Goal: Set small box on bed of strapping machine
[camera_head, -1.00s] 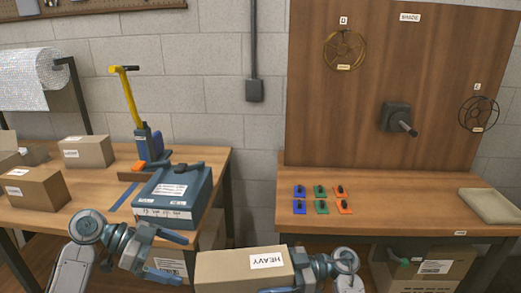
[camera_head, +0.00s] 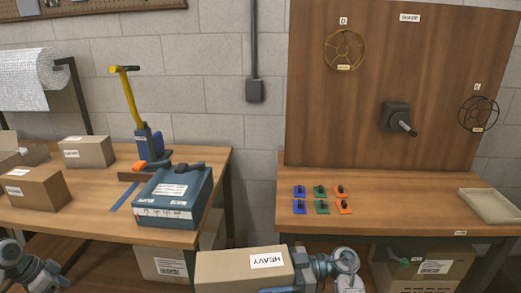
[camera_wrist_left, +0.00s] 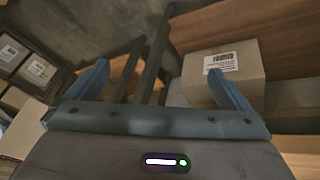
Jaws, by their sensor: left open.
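Small cardboard boxes stand on the left bench, one at the front (camera_head: 35,190) and one farther back (camera_head: 88,152); which is the task's small box I cannot tell. A yellow-handled blue device (camera_head: 140,135) stands there, with a blue labelled case (camera_head: 172,198) in front; neither is clearly marked as the strapping machine. My left gripper is open and empty in the left wrist view (camera_wrist_left: 158,72); only its arm shows at the head view's lower left. My right gripper (camera_head: 300,268) is shut on the end of a cardboard box marked HEAVY (camera_head: 240,272).
The right bench (camera_head: 400,195) carries several coloured tabs (camera_head: 320,198) and a shallow tray (camera_head: 490,205). Boxes stand under both benches, including a labelled one (camera_head: 165,263) at left. A gap separates the benches.

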